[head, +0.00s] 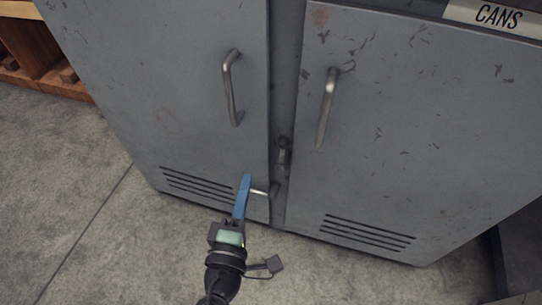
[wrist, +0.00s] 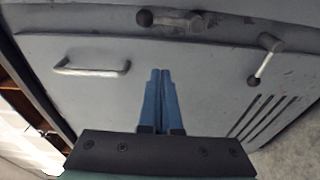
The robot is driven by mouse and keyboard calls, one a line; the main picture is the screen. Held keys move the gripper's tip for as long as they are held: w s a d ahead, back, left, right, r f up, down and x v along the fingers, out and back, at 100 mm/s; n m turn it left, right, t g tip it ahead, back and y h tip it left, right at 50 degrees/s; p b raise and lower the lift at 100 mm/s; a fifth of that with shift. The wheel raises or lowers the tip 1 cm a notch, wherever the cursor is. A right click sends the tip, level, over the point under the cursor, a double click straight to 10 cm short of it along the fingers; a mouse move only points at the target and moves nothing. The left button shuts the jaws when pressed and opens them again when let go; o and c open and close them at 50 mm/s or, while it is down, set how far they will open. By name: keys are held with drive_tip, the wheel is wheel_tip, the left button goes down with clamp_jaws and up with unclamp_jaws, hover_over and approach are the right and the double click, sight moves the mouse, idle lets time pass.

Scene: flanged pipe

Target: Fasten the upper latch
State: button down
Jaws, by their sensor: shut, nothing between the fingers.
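The upper latch (head: 283,150) is a small dark metal lever on the strip between the two cabinet doors. Its lever lies along the strip, not across a door. It also shows at the top of the wrist view (wrist: 170,20). The lower latch (head: 274,188) sits below it, its pale lever reaching left over the left door; the wrist view shows it at the upper right (wrist: 268,56). My gripper (head: 247,177) has blue fingers pressed together and empty. It is in front of the left door, left of the lower latch. In the wrist view its fingertips (wrist: 160,72) are apart from both latches.
The grey cabinet's left door (head: 175,90) and right door (head: 425,130) look closed. The left handle (head: 231,88) and right handle (head: 327,107) stick out above the latches. A wooden shelf (head: 45,45) stands at the far left. The floor (head: 75,200) is clear.

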sight(259, 137)
drive_tip(key=shift+w, duration=0.15)
drive_tip(key=w, duration=0.3)
drive_tip(key=w+d, duration=0.1)
drive_tip(key=w, duration=0.2)
drive_tip(key=w+d, duration=0.1)
drive_tip(key=w, duration=0.2)
drive_tip(key=shift+w+b, duration=0.35)
drive_tip(key=shift+w, duration=0.05)
drive_tip(key=shift+s+d, duration=0.7)
drive_tip(key=shift+d, duration=0.3)
drive_tip(key=shift+s+d, duration=0.35)
drive_tip(key=shift+d, duration=0.3)
